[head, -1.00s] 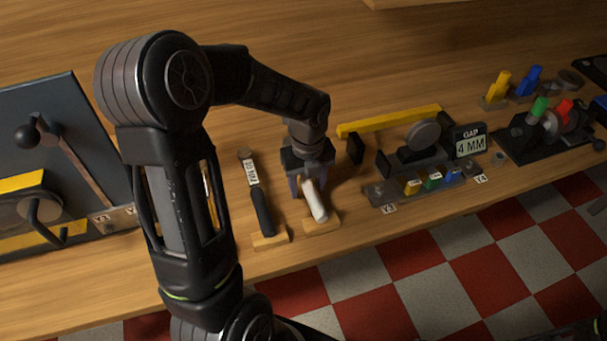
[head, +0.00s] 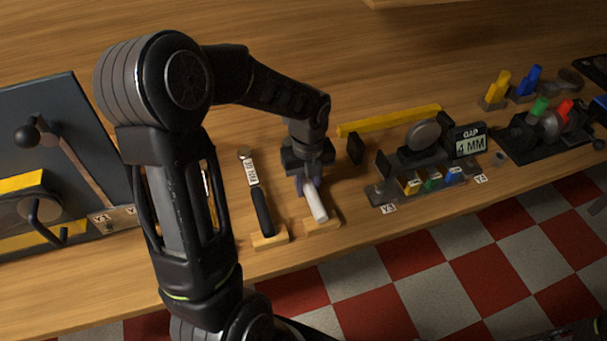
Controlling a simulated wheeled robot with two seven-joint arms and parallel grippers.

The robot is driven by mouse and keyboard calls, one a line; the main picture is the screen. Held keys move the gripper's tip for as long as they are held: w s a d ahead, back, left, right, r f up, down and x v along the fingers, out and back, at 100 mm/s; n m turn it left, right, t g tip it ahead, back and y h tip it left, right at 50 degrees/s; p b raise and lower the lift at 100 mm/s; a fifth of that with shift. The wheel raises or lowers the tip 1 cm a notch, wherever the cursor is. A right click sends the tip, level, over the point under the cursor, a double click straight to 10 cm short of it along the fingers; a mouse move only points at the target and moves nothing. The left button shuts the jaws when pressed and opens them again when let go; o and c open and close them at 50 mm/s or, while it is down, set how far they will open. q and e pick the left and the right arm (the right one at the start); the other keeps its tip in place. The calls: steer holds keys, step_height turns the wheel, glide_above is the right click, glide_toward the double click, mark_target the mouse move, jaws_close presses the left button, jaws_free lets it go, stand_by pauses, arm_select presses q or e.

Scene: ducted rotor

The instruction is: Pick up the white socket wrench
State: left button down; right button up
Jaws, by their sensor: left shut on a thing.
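The white socket wrench (head: 316,204) shows as a white handle that slants down to the right above a small wooden block (head: 323,224). My left gripper (head: 308,186) comes down from above and is shut on the upper part of the wrench. The gripper hides the wrench's far end. I cannot tell whether the handle touches the block. My right gripper is not in view.
A black-handled wrench with a white label (head: 262,209) lies just left on its own block (head: 270,240). To the right stand a fixture with a "GAP 4 MM" sign (head: 470,141) and a yellow bar (head: 390,121). A dark panel with a lever (head: 75,130) is at left.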

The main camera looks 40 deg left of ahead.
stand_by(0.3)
arm_select(q)
step_height(320, 180, up, 10)
steer(key=shift+r+b, duration=0.1)
steer(key=shift+b, duration=0.2)
stand_by(1.4)
steer(key=shift+w+d+n, duration=0.3)
steer(key=shift+w+n, duration=0.1)
steer(key=shift+n, duration=0.3)
steer(key=w+d+n, duration=0.4)
steer(key=d+n, duration=0.2)
steer(key=n, duration=0.5)
steer(key=w+d+n, duration=0.5)
steer(key=d+n, duration=0.1)
steer(key=n, duration=0.6)
steer(key=shift+w+d+n, duration=0.2)
steer(key=shift+w+n, duration=0.05)
steer(key=shift+n, duration=0.05)
steer(key=shift+r, duration=0.1)
